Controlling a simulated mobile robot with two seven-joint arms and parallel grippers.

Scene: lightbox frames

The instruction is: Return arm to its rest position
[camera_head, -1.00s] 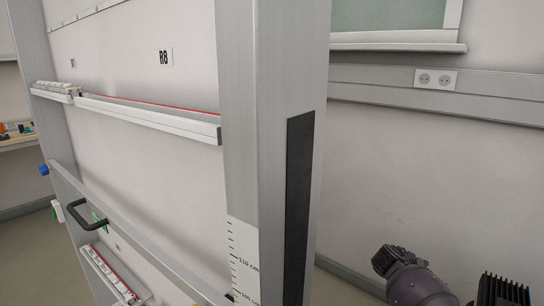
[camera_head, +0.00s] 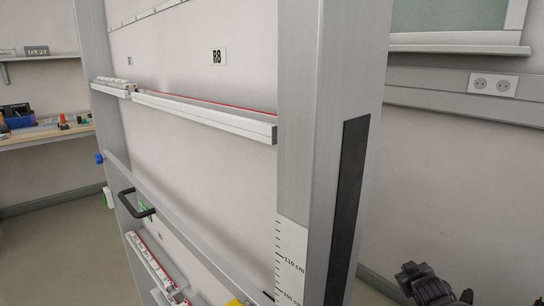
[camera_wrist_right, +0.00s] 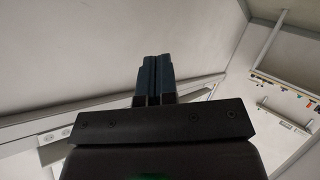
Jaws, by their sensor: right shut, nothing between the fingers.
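My right arm (camera_head: 428,286) shows only as a dark piece at the lower right of the head view. Its gripper is outside that view. In the right wrist view my right gripper (camera_wrist_right: 153,62) points up with its two dark fingers together and nothing between them. My left gripper is not in view.
A tall grey metal frame (camera_head: 298,130) stands close in front, with a ledge (camera_head: 205,118), a black handle (camera_head: 132,204) and a height scale (camera_head: 290,262). A workbench (camera_head: 45,136) with small items is at the far left. A wall socket (camera_head: 493,85) is at the right.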

